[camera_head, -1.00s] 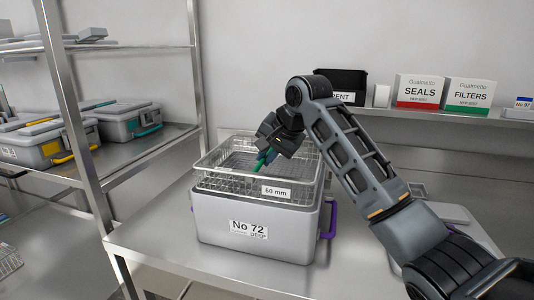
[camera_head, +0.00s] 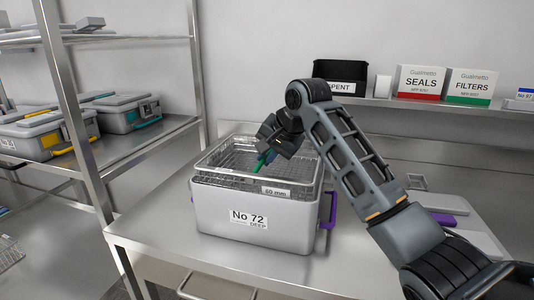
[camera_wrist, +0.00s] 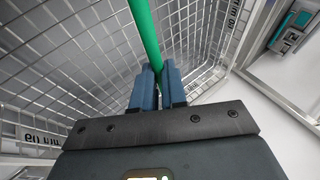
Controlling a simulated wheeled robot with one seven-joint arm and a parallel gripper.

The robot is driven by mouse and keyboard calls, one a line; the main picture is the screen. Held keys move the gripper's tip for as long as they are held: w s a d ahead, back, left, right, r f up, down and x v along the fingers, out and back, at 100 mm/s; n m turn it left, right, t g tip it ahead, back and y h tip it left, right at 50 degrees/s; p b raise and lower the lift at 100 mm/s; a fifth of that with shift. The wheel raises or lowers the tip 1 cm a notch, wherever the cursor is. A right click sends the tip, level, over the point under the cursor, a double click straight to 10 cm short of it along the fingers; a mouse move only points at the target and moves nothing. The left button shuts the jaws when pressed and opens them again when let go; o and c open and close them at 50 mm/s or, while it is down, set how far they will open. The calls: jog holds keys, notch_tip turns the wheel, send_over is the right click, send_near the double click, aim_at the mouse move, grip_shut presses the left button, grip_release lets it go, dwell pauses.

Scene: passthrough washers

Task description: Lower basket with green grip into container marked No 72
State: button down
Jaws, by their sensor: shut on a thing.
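The wire basket (camera_head: 219,176) with a 60 mm tag is partly inside the grey container marked No 72 (camera_head: 215,212). My gripper (camera_head: 266,156) is shut on the basket's green grip (camera_head: 259,166). In the wrist view the blue fingertips (camera_wrist: 158,86) close around the green bar (camera_wrist: 145,35), with the basket's mesh (camera_wrist: 75,55) below. The basket's lower part is hidden by the container walls.
The container stands on a steel table (camera_head: 160,240) with purple handles (camera_head: 329,210) at its side. A shelf behind holds SEALS (camera_head: 419,83) and FILTERS (camera_head: 470,87) boxes.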

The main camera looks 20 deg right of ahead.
aim_at(263, 171)
jog(key=shift+f, duration=0.2)
jog(key=shift+f, duration=0.35)
jog(key=shift+f, duration=0.65)
jog(key=shift+f, duration=0.35)
jog(key=shift+f+b, duration=0.85)
jog(key=shift+f, duration=2.05)
dwell(1.5)
jog(key=c, duration=0.6)
grip_release()
jog(key=shift+f, duration=0.15)
jog(key=shift+s, duration=0.1)
jog(key=shift+r+p, duration=3.6)
